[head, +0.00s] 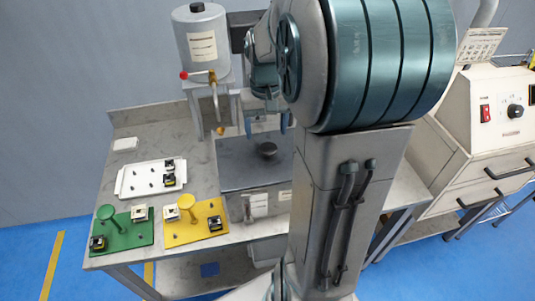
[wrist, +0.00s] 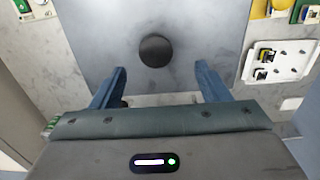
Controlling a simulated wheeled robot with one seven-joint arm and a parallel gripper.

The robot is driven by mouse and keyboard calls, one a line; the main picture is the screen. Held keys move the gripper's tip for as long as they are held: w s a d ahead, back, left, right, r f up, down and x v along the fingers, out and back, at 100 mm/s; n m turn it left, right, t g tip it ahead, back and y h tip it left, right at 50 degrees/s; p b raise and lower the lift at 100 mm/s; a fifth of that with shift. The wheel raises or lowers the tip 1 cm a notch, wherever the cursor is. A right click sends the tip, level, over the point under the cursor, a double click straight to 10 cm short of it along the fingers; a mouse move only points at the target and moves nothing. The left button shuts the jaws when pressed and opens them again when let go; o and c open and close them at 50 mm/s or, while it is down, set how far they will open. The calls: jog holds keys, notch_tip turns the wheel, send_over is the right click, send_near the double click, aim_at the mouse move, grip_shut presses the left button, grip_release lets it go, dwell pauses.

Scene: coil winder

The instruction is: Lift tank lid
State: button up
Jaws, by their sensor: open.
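The tank lid (head: 241,164) is a flat grey plate on top of a box-shaped tank (head: 236,209) on the bench. A round black knob (head: 267,150) stands on it. In the wrist view the lid (wrist: 110,25) fills the middle, with the knob (wrist: 155,50) near its centre. My gripper (wrist: 160,80) is open, its two blue fingers apart and empty. The knob lies just beyond the fingertips, roughly centred between them in that picture. In the head view my gripper (head: 266,124) hangs above the lid; my arm hides the lid's right part.
A white tray (head: 127,184) with small parts, a green fixture plate (head: 125,240) and a yellow one (head: 183,232) lie left of the tank. A grey canister with a tap (head: 203,45) stands behind. A cream machine (head: 490,120) is at the right.

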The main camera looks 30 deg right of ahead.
aim_at(268, 148)
jog(key=shift+d+f+p, duration=0.15)
jog(key=shift+f+p, duration=0.05)
jog(key=shift+f, duration=1.4)
jog(key=shift+d+f+p, duration=0.15)
jog(key=shift+f, duration=1.4)
jog(key=shift+r, duration=0.1)
jog(key=c, duration=1.4)
